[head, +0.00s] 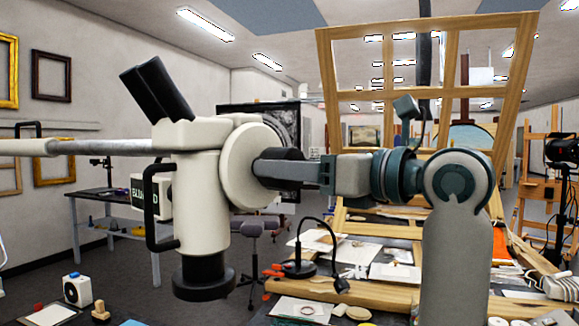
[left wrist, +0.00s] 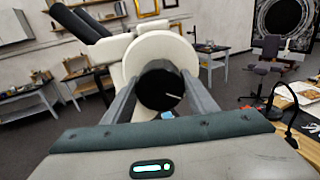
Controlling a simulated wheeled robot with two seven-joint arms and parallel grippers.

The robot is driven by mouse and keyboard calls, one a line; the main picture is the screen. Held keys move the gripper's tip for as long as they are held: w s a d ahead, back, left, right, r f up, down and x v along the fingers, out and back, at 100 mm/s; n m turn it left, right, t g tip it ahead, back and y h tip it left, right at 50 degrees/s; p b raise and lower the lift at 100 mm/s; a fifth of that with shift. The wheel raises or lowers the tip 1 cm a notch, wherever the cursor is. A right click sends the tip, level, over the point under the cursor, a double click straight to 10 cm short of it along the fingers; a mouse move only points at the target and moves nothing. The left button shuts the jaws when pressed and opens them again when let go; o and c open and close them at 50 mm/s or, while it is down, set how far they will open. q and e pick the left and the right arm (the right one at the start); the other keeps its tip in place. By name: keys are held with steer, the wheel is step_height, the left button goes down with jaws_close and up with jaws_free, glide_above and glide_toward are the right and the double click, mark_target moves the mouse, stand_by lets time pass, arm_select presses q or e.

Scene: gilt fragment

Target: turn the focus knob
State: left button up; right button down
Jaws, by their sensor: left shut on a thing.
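The microscope (head: 203,185) is a cream-white body with black eyepieces and a black objective at its lower end, hung on a grey horizontal bar. The focus knob (head: 287,154) is a black cylinder on the right side of its round white housing. My left gripper (head: 268,171) reaches it from the right and is shut on the knob. In the left wrist view the knob's black end face (left wrist: 158,90), with a short white mark pointing right, sits between the two grey fingers of the gripper (left wrist: 162,92). The fingers partly hide the knob's sides. My right gripper is not in view.
A small black desk lamp (head: 299,268) stands on the cluttered worktable below. A wooden lattice frame (head: 326,75) rises behind my arm. A black handle (head: 151,215) juts from the microscope's left side. A small white box (head: 77,289) sits at lower left.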

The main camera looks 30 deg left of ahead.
arm_select(q)
steer(key=shift+m, duration=1.3)
steer(key=shift+m+p, duration=0.3)
steer(key=shift+m, duration=0.1)
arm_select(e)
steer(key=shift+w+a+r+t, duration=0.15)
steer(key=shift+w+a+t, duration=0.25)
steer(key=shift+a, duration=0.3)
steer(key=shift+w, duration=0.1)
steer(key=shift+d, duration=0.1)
arm_select(q)
steer(key=o, duration=1.1)
steer(key=shift+c, duration=0.2)
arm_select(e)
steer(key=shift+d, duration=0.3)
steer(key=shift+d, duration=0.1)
arm_select(q)
steer(key=shift+d, duration=0.1)
